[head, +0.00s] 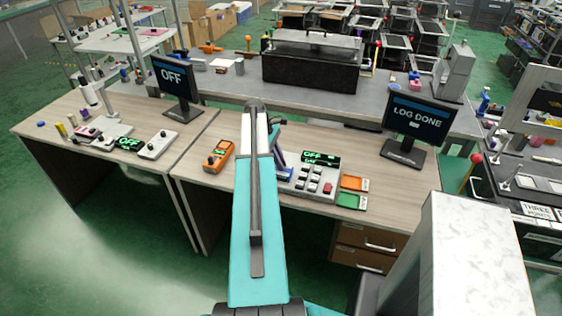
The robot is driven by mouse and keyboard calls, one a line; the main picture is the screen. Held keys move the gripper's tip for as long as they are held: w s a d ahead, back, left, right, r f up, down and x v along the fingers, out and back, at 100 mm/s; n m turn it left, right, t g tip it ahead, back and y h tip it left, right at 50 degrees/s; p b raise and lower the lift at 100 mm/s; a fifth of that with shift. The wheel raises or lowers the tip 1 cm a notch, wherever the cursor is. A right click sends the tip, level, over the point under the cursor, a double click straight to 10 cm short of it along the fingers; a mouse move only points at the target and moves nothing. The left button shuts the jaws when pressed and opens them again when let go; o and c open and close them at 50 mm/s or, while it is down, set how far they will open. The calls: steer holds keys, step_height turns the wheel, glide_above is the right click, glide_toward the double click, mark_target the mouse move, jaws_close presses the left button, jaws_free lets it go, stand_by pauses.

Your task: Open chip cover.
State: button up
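I cannot pick out a chip cover with certainty. A white button panel (304,183) with a green-lit display (320,159) lies on the desk just right of my arm, and its left part is hidden. An orange tray (354,183) and a green tray (351,201) lie at its right. My teal arm reaches forward over the desk. A dark blue part (280,155) shows between the arm and the panel; it may belong to my wrist or gripper. My fingertips cannot be made out, nor whether they hold anything.
An orange handheld device (218,156) lies left of my arm. A monitor reading "LOG DONE" (418,120) stands right; one reading "OFF" (175,80) stands left. A black box with a clear lid (312,62) stands behind. The desk (398,186) is bare right of the trays.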

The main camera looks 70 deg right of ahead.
jaws_close()
steer(key=shift+w+d, duration=0.15)
steer(key=shift+d, duration=2.05)
steer(key=shift+w+d, duration=0.1)
steer(key=shift+d, duration=2.05)
steer(key=o, duration=0.6)
jaws_free()
